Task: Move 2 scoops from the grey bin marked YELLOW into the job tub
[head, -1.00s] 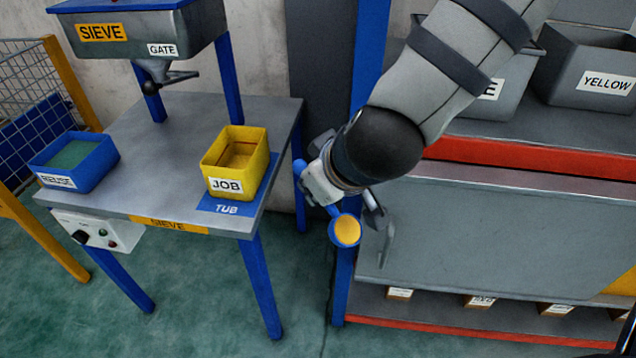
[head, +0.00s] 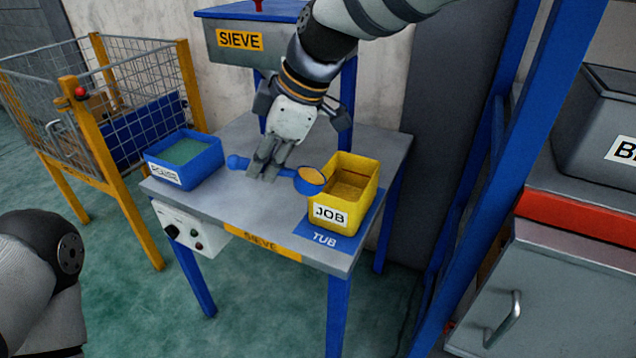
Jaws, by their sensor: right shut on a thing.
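My right gripper (head: 270,160) is shut on the handle of a blue scoop (head: 311,181) above the sieve table. The scoop's cup holds yellow material and is level, just left of the job tub's rim. The yellow job tub (head: 341,216) stands on the blue TUB mat (head: 325,238) at the table's right front, with some yellow-brown material inside. The grey bin marked YELLOW is out of view. My left arm shows at the lower left, but its gripper is not in view.
A blue tub with a white label (head: 184,158), holding green material, stands at the table's left. The grey SIEVE hopper (head: 240,40) is behind my right arm. A wire cage (head: 110,90) stands left. A grey bin (head: 600,125) sits on the right shelf.

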